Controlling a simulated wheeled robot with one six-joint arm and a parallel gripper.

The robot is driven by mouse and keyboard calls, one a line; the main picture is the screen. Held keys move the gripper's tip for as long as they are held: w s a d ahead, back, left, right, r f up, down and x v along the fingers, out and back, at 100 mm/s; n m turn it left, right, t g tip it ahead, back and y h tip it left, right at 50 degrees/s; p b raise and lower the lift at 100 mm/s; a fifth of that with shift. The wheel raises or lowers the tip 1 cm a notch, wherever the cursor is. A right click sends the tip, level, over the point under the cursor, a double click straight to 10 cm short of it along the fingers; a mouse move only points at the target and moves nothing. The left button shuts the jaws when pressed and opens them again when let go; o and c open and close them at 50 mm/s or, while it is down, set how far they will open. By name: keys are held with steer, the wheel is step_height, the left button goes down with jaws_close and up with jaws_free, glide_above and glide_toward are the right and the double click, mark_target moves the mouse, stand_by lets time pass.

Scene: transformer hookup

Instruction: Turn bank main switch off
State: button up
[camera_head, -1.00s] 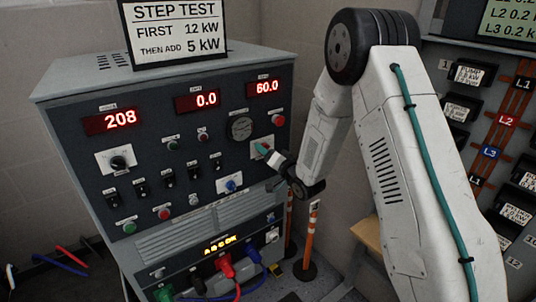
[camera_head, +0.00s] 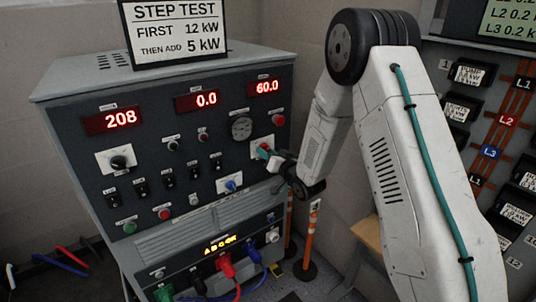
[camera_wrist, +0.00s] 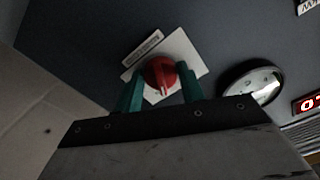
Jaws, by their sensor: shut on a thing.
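The red rotary switch (camera_wrist: 160,74) sits on a white plate (camera_wrist: 190,55) on the dark panel in the wrist view. A small label beside it is too blurred to read. My gripper (camera_wrist: 162,88) has its two teal fingers on either side of the red knob, shut on it. In the head view my gripper (camera_head: 264,152) is at the right side of the load bank front (camera_head: 150,150), against the white plate below the round gauge (camera_head: 242,128). The knob is mostly hidden there by the fingers.
Displays read 208 (camera_head: 110,121), 0.0 and 60.0. A red button (camera_head: 278,120) is just above my gripper. A blue knob (camera_head: 230,185) is below left. Plugged cables (camera_head: 226,266) are at the bottom. An orange-striped post (camera_head: 311,240) stands to the right.

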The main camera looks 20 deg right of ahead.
steer(key=n, duration=1.4)
steer(key=shift+d, duration=0.25)
stand_by(0.4)
steer(key=o, duration=0.9)
steer(key=shift+o, duration=0.2)
steer(key=v, duration=0.7)
steer(key=shift+s, duration=0.35)
steer(key=shift+d+r, duration=0.1)
